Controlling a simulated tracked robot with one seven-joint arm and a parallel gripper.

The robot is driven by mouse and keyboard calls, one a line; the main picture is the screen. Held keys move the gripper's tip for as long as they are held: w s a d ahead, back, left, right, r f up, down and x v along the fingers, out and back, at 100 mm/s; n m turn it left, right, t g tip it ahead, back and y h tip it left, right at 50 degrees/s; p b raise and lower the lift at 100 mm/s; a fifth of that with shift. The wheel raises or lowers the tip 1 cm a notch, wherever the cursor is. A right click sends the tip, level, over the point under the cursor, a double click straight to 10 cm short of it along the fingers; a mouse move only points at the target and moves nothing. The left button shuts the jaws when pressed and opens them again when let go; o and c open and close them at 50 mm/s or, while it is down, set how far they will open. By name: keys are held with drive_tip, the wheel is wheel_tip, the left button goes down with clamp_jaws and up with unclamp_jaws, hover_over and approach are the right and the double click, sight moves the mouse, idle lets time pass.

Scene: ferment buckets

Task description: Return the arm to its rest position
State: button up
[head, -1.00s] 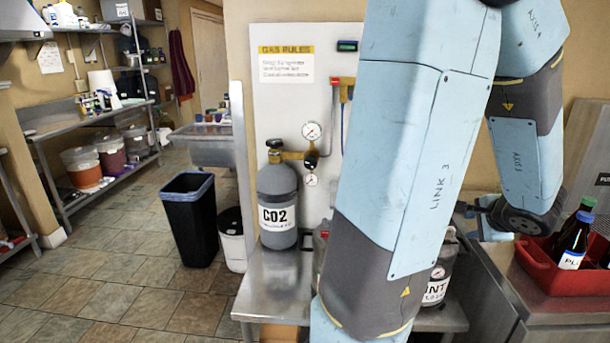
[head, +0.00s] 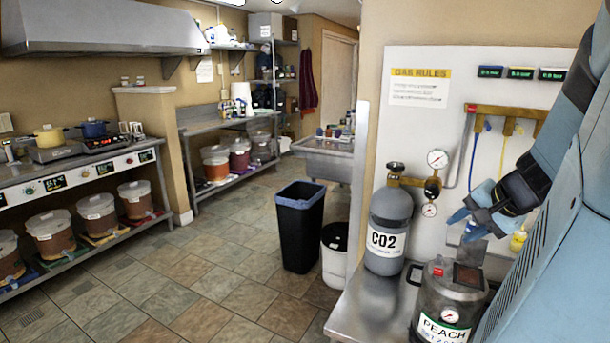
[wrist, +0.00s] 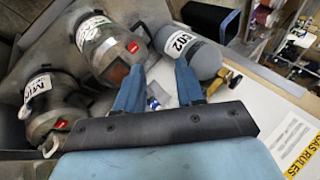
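My arm, light blue and dark grey, fills the right edge of the head view. My gripper (head: 463,225) hangs in front of the white gas board, above and behind the steel PEACH keg (head: 450,308). In the wrist view its two blue fingers (wrist: 158,88) stand apart with nothing between them, so it is open and empty. Beyond the fingers, the wrist view shows two steel kegs and the grey CO2 cylinder. The upper part of my arm is cut off by the head view's edge.
The CO2 cylinder (head: 388,235) and its gauges stand left of my gripper on a steel bench (head: 358,308). Hoses hang on the gas board (head: 465,75) behind it. A black bin (head: 299,230) stands on the floor. The tiled floor at left centre is clear.

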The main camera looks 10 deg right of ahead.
drive_tip(key=s+a+r+n+g, duration=0.1)
drive_tip(key=s+a+r+n, duration=0.1)
drive_tip(key=a+n, duration=0.4)
drive_tip(key=s+a+r+n+h, duration=0.1)
drive_tip(key=a+n, duration=0.5)
drive_tip(key=a, duration=0.8)
wheel_tip(320, 180, up, 3)
drive_tip(key=shift+s+f+g, duration=0.2)
drive_tip(key=shift+s+g, duration=0.2)
drive_tip(key=shift+s, duration=0.4)
